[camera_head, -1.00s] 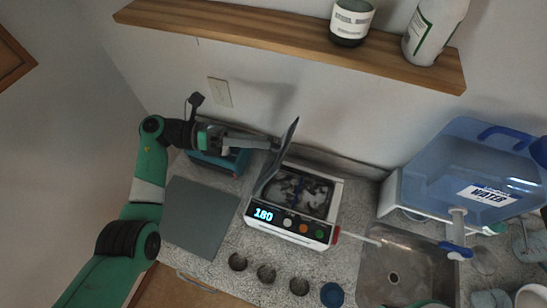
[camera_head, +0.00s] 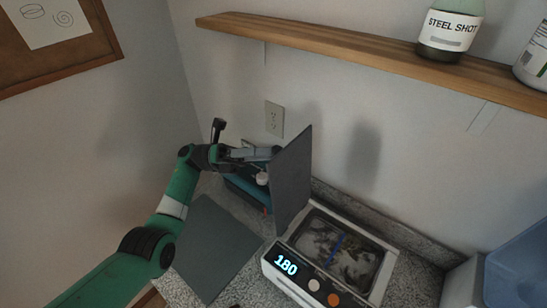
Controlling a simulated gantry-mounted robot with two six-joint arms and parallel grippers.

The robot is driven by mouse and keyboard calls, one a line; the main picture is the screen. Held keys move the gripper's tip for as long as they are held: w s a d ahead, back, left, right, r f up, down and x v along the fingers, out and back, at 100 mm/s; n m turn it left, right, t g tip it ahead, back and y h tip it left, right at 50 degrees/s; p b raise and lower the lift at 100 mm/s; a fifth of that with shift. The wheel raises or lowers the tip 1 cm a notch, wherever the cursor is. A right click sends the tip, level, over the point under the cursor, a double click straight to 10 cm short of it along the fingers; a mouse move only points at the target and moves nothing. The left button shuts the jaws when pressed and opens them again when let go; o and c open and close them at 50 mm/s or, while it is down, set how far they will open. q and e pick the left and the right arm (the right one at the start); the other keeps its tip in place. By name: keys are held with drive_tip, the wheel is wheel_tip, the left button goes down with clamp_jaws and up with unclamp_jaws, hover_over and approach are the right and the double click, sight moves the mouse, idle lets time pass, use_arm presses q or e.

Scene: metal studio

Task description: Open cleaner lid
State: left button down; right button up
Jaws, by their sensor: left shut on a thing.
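The cleaner (camera_head: 360,292) is a white box with a lit "180" display and buttons on its front, at the lower right of the head view. Its basin is uncovered and shows grey contents and a blue strip. The dark grey lid (camera_head: 292,182) stands steeply upright at the cleaner's left edge. My left gripper (camera_head: 272,154) reaches in from the left and is shut on the lid near its upper left edge. The lid partly hides the fingertips. My right gripper is not in view.
A teal box (camera_head: 245,191) sits behind the left arm. A flat grey mat (camera_head: 215,248) lies left of the cleaner. A wooden shelf (camera_head: 360,58) with a "STEEL SHOT" jar (camera_head: 447,32) runs along the wall above. A blue water container (camera_head: 520,268) is at the right edge.

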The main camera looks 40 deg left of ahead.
use_arm(q)
drive_tip(key=shift+c, duration=2.4)
unclamp_jaws()
drive_tip(key=b+v, duration=0.6)
drive_tip(key=v, duration=0.5)
drive_tip(key=shift+a, duration=0.25)
drive_tip(key=shift+s+f, duration=0.15)
